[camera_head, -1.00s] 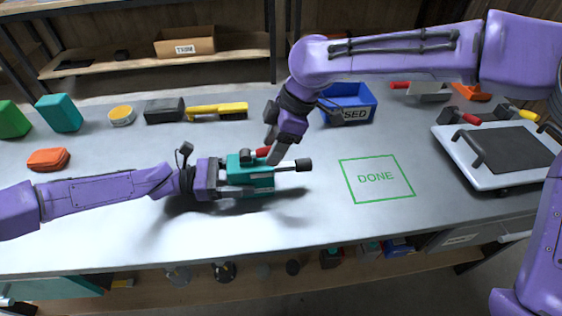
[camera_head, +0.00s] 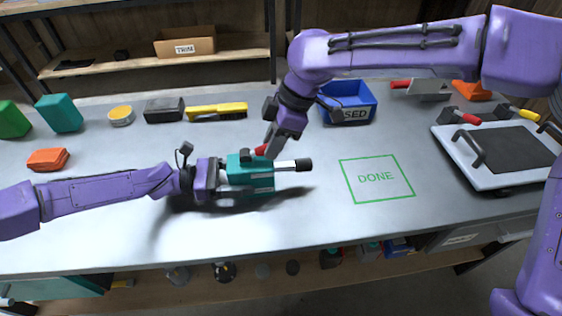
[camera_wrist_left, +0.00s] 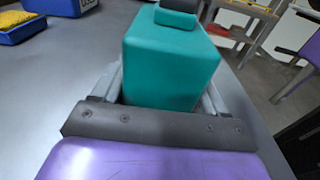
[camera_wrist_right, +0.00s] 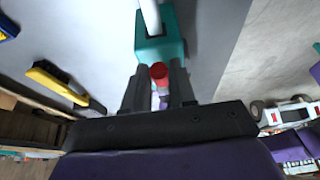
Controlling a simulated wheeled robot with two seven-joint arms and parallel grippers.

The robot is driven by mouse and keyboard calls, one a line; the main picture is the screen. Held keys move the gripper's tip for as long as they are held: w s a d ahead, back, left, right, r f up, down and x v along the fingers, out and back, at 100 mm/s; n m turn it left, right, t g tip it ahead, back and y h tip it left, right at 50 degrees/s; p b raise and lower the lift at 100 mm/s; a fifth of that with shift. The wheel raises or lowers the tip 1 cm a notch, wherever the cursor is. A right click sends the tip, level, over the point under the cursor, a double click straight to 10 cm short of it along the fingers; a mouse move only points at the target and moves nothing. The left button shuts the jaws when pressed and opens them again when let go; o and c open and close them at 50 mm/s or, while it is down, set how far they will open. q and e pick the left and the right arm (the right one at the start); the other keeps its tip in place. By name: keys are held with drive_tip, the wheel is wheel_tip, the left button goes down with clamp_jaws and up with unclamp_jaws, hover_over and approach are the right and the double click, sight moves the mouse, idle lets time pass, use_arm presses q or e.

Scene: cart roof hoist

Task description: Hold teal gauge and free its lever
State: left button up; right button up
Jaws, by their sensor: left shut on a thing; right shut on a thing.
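The teal gauge (camera_head: 250,180) is a block with a dark knob on top and a white rod with a black end pointing right. It is over the middle of the table. My left gripper (camera_head: 228,184) is shut on its left side; the teal body also fills the jaws in the left wrist view (camera_wrist_left: 168,65). The red lever (camera_head: 262,149) is at the gauge's upper back edge. My right gripper (camera_head: 270,150) comes down from behind and is shut on this lever, whose red end shows between the fingers in the right wrist view (camera_wrist_right: 159,71).
The green DONE square (camera_head: 376,179) right of the gauge is empty. A blue bin (camera_head: 350,103) stands behind. A yellow-handled brush (camera_head: 217,111), black block (camera_head: 164,110) and other small items line the back left. A white tray (camera_head: 500,178) is at right.

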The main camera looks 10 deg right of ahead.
drive_tip(key=shift+a+r, duration=0.1)
drive_tip(key=shift+r, duration=0.05)
drive_tip(key=shift+a+r, duration=0.15)
drive_tip(key=shift+r, duration=0.2)
idle(0.3)
drive_tip(key=shift+a+r, duration=0.25)
drive_tip(key=shift+r, duration=0.1)
